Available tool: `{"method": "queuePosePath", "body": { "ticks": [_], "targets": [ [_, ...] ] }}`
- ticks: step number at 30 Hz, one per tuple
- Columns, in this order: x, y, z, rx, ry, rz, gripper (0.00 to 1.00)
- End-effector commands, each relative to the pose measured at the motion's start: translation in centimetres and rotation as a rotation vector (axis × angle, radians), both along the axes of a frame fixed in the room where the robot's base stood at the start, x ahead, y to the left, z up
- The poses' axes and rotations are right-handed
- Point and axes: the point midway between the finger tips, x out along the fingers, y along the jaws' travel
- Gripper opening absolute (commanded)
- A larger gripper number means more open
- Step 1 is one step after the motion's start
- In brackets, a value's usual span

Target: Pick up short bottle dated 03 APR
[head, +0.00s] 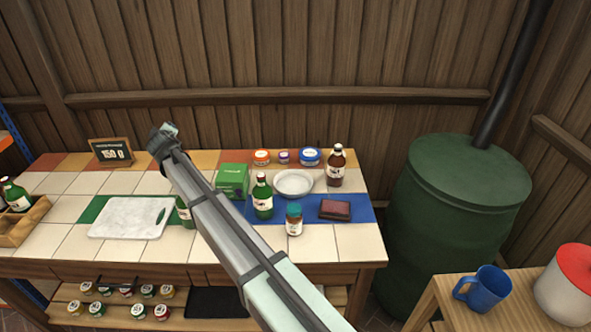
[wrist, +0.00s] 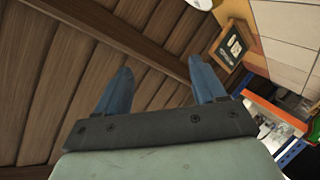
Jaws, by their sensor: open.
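Several bottles stand on the tiled counter (head: 330,243). A small brown bottle with a teal cap and pale label (head: 294,221) is near the front and is shorter than the others. A green bottle (head: 262,198) stands behind it to the left. A tall brown bottle (head: 336,167) stands at the back right. Another green bottle (head: 184,213) is partly hidden by my arm. No date is readable on any label. My gripper (head: 163,134) is above the back of the counter, left of these bottles. In the wrist view my gripper (wrist: 162,74) is open and empty, facing the wooden wall.
A green box (head: 232,180), a white plate (head: 293,183), a dark red box (head: 335,209) and small jars (head: 262,157) crowd the counter. A marble board (head: 130,218) lies left, with a sign (head: 112,151) behind. A green barrel (head: 445,215) stands right.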

Motion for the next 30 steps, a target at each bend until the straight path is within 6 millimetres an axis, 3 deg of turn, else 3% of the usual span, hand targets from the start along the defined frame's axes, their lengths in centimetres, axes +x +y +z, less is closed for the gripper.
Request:
{"method": "queuePosePath", "body": {
  "ticks": [1, 6, 11, 15, 21, 25, 30],
  "targets": [
    [1.6, -3.1, 0.7, 0.027, 0.017, -0.043, 0.7],
    [5.1, -12.7, 1.6, 0.116, 0.109, -0.186, 0.7],
    [5.9, -22.5, 0.0, 0.181, 0.248, -0.339, 0.7],
    [4.5, -30.9, -2.8, 0.229, 0.407, -0.477, 0.7],
    [0.6, -41.3, -5.6, 0.288, 0.632, -0.634, 0.7],
    [-1.5, -47.0, -5.2, 0.329, 0.731, -0.688, 0.7],
    [-3.4, -53.4, -2.4, 0.379, 0.785, -0.705, 0.7]
  ]
}}
